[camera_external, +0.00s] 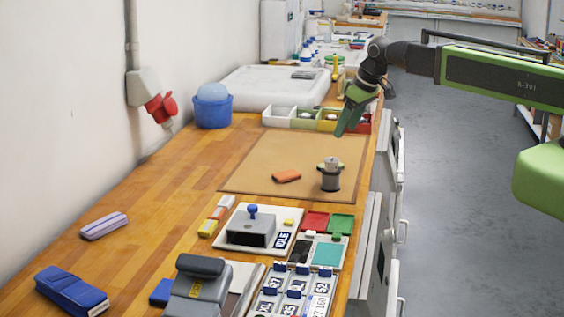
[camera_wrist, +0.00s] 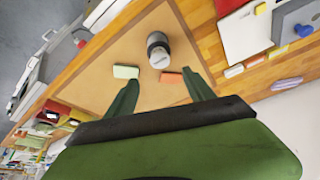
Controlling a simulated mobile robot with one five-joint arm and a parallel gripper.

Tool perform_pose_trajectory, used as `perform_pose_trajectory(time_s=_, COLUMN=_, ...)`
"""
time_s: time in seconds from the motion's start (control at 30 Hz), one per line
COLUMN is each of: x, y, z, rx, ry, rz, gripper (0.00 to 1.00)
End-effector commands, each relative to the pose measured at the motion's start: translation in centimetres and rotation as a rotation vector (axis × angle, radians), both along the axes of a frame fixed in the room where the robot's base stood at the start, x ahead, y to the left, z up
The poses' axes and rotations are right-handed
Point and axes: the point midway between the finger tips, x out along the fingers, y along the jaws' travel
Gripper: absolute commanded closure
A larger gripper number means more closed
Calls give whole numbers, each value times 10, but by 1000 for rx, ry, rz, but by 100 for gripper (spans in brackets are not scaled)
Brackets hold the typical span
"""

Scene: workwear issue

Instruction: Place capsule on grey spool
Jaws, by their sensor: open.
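A grey spool-like cylinder (camera_external: 330,179) stands upright on the brown mat; it also shows in the wrist view (camera_wrist: 158,53), with a dark band and a silvery end. A small knob-like part tops it in the external view; I cannot tell whether that is a separate piece. No thing is clearly recognisable as the capsule. A small white rounded piece (camera_wrist: 233,71) lies off the mat in the wrist view. My gripper (camera_external: 345,128) is above the mat's far right edge, behind the cylinder and apart from it. Its green fingers (camera_wrist: 160,86) are spread and empty.
An orange block (camera_external: 286,176) lies on the brown mat (camera_external: 250,165), left of the cylinder. A pale green block (camera_wrist: 126,71) is also on the mat. Coloured bins (camera_external: 305,120) line the back; a stamp plate (camera_external: 235,237) is in front.

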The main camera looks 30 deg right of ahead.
Motion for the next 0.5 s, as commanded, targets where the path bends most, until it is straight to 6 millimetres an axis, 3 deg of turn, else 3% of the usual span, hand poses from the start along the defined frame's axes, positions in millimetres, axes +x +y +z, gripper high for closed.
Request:
perform_pose_trajectory(time_s=0.07, x=-4, y=-2, z=14, rx=0, ry=0, rz=0, gripper=38)
perform_pose_trajectory(time_s=0.2, x=-6, y=-3, z=13, rx=0, ry=2, rz=-2, gripper=38)
perform_pose_trajectory(time_s=0.27, x=-13, y=-17, z=10, rx=-7, ry=26, rz=-25, gripper=38)
perform_pose_trajectory(time_s=0.4, x=-67, y=-95, z=-2, rx=-42, ry=193, rz=-192, gripper=38)
perform_pose_trajectory(time_s=0.5, x=-109, y=-141, z=-6, rx=-64, ry=314, rz=-312, gripper=38)
